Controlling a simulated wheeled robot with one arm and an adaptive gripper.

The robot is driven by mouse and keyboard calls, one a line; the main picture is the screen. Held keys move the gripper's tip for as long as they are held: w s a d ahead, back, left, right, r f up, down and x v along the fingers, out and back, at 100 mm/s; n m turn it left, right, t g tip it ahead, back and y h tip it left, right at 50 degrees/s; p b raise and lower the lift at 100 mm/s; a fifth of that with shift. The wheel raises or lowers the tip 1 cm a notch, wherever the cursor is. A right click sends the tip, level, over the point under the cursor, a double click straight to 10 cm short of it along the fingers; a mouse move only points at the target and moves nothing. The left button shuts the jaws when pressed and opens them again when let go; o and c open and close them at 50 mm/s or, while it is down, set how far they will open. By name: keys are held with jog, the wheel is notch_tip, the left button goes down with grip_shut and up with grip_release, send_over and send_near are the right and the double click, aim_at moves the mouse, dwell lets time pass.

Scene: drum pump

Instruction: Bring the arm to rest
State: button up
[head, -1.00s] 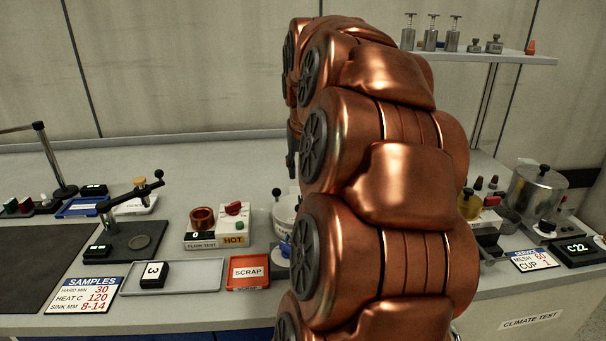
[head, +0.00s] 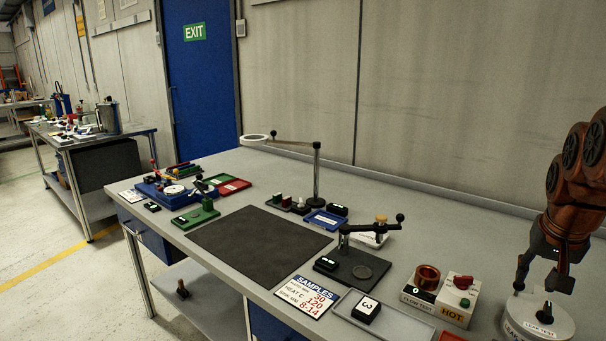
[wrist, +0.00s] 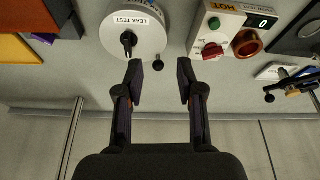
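My arm (head: 578,165) shows at the right edge of the head view, bent downward. My gripper (head: 541,276) hangs from it over the bench, above the round white leak test unit (head: 518,325). In the wrist view my gripper (wrist: 159,72) has its two fingers well apart with nothing between them. The leak test unit (wrist: 147,40) with its black knob lies just beyond the left finger there. Whether a finger touches it I cannot tell.
The flow test box (head: 421,293) and the hot unit (head: 459,301) stand left of my gripper. A samples card (head: 307,295), a grey tray (head: 400,329), a black mat (head: 258,243) and a ring on a post (head: 317,175) are farther left. Open floor (head: 60,250) lies at the left.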

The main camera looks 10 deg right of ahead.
jog(key=s+a+f+n+g+y+p, duration=0.1)
jog(key=a+n+p, duration=0.2)
jog(key=a, duration=0.8)
jog(key=s+a+f+n+g+y+p, duration=0.1)
jog(key=a+f+n+p, duration=0.15)
jog(key=a, duration=0.85)
jog(key=s+a+f+n+g+p, duration=0.2)
jog(key=s+a+n+p, duration=0.1)
jog(key=s+a, duration=0.7)
jog(key=shift+s+a+f+y+p, duration=0.3)
jog(key=shift+s+a+p, duration=0.15)
jog(key=shift+s, duration=0.3)
jog(key=shift+d, duration=0.2)
